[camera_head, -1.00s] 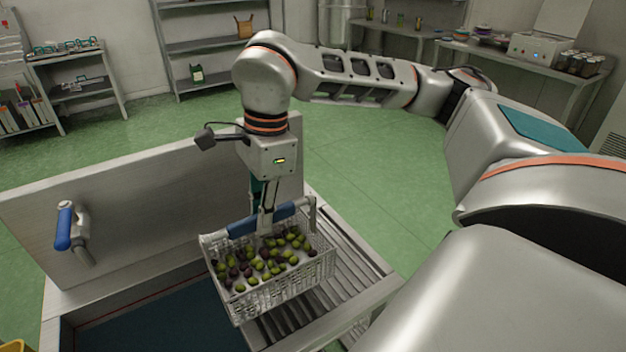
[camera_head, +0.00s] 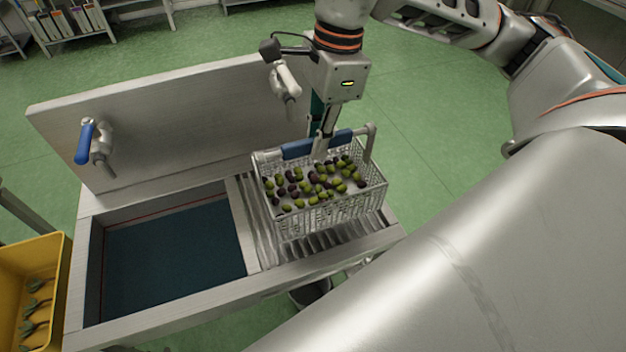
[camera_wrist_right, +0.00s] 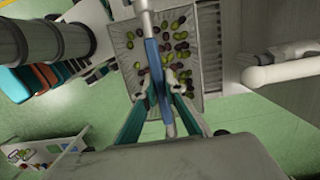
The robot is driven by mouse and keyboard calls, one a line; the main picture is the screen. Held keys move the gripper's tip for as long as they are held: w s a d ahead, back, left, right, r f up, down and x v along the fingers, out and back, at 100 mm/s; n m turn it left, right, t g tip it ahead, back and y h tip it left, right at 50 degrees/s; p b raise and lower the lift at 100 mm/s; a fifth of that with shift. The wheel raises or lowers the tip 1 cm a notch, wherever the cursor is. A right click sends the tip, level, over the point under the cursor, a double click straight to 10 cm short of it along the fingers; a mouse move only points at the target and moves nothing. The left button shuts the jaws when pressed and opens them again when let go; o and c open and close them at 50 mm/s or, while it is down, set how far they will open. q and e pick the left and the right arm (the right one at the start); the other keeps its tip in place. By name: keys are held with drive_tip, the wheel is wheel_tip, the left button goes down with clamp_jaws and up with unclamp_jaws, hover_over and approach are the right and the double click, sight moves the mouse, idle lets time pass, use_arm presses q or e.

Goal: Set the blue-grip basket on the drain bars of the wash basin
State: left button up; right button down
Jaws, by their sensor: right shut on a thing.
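The blue-grip basket (camera_head: 330,206) is a pale mesh basket full of green and dark olives, with a blue grip (camera_head: 300,149) on its handle. My right gripper (camera_head: 325,142) is shut on the blue grip from above. In the right wrist view its fingers (camera_wrist_right: 165,92) close around the grip (camera_wrist_right: 154,65), with the olives below. The basket looks level and is over the drain bars (camera_head: 330,240) at the right of the wash basin (camera_head: 165,255). Whether its underside touches the bars cannot be told. My left gripper is not in view.
The basin's back panel (camera_head: 190,120) carries a blue-levered tap (camera_head: 88,145) and a second fitting (camera_head: 287,82) near my right gripper. The sunken basin left of the bars is empty. A yellow crate (camera_head: 58,262) with leafy sprigs stands at the lower left. Green floor lies beyond.

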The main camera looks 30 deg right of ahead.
hover_over(313, 192)
drive_tip(key=shift+d+f, duration=0.2)
drive_tip(key=shift+f, duration=1.9)
drive_tip(key=shift+d+f, duration=0.15)
drive_tip(key=shift+f, duration=2.1)
drive_tip(key=c, duration=2.1)
unclamp_jaws()
drive_tip(key=r, duration=0.4)
drive_tip(key=d+r, duration=0.1)
drive_tip(key=r, duration=0.7)
drive_tip(key=shift+s+d, duration=0.25)
drive_tip(key=shift+d, duration=0.15)
